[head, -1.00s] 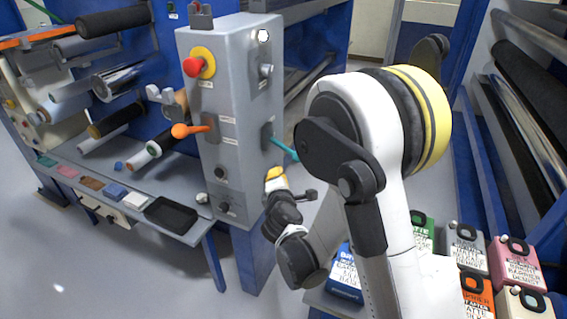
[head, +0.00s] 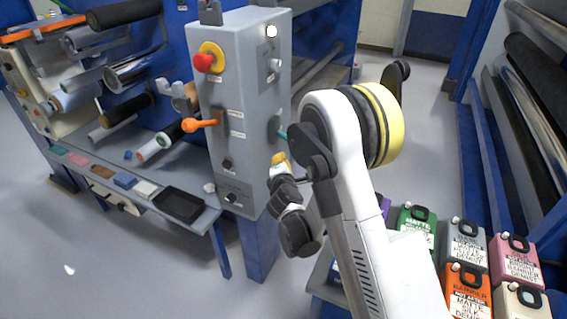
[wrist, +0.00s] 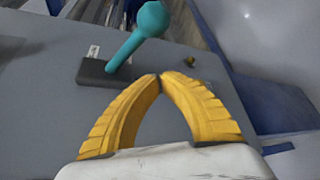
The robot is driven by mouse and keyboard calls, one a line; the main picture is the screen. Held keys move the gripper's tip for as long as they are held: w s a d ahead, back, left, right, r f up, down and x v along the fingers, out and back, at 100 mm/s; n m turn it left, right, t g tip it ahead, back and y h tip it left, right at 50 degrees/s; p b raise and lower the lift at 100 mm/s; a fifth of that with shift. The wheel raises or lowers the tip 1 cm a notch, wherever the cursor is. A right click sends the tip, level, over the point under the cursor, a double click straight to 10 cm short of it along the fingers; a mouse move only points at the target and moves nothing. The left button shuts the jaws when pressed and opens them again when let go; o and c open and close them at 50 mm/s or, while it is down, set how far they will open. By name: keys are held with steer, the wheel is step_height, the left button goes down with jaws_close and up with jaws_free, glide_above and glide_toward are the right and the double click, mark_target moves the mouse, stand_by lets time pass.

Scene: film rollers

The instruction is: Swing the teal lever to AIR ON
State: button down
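The teal lever (head: 283,135) sticks out from the right side face of the grey control cabinet (head: 254,65). My arm hides its outer end in the head view. In the wrist view the whole teal lever (wrist: 128,45) shows, with a round knob, slanting up and right from a dark base plate (wrist: 104,73). My gripper (head: 279,158) is beside the cabinet's side face, below the lever. In the wrist view my gripper's yellow fingers (wrist: 162,77) meet at their tips with nothing between them, apart from the lever. No AIR ON label can be read.
An orange lever (head: 200,125) and a red emergency button (head: 204,62) are on the cabinet's front. A grey shelf with a black tray (head: 178,204) is at left. Several coloured containers, including an orange one (head: 468,290), stand at lower right.

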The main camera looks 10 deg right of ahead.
steer(key=d, duration=0.1)
steer(key=w+d+b, duration=0.1)
steer(key=d+r+b, duration=0.1)
steer(key=shift+w+d, duration=0.15)
steer(key=shift+d, duration=0.2)
